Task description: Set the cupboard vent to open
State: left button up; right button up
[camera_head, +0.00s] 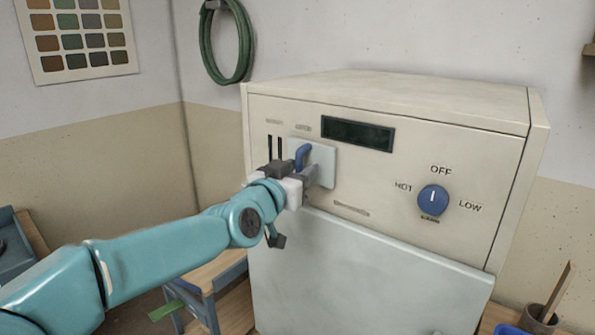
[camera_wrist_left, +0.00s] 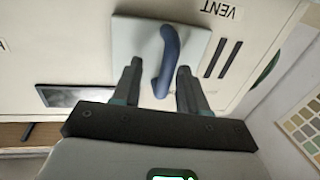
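The cupboard vent is a pale square plate (camera_head: 324,164) with a blue handle (camera_head: 303,156) on the front of the cream cupboard (camera_head: 390,215). Two dark slots (camera_head: 275,149) show uncovered beside the plate. The wrist view shows the plate (camera_wrist_left: 136,38), the curved blue handle (camera_wrist_left: 168,62), the slots (camera_wrist_left: 222,59) and a VENT label (camera_wrist_left: 221,9). My left gripper (camera_head: 292,170) is at the handle. In the wrist view its fingers (camera_wrist_left: 158,68) stand apart with the handle between them and gaps showing on both sides. My right gripper is out of view.
A dark display (camera_head: 358,133) and a blue dial (camera_head: 433,200), its mark pointing up towards OFF, are right of the vent. A pale door panel (camera_head: 360,275) lies below. A green hose (camera_head: 227,75) hangs on the wall. A wooden stool (camera_head: 208,275) stands left of the cupboard.

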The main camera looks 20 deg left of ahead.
pick_arm(q)
jog(key=shift+s+r, duration=0.1)
jog(key=shift+a, duration=0.2)
jog(key=shift+a+f, duration=0.1)
jog(key=shift+f, duration=0.1)
jog(key=s+a+b, duration=0.1)
jog(key=s+a, duration=0.1)
jog(key=s, duration=1.4)
jog(key=shift+r, duration=0.15)
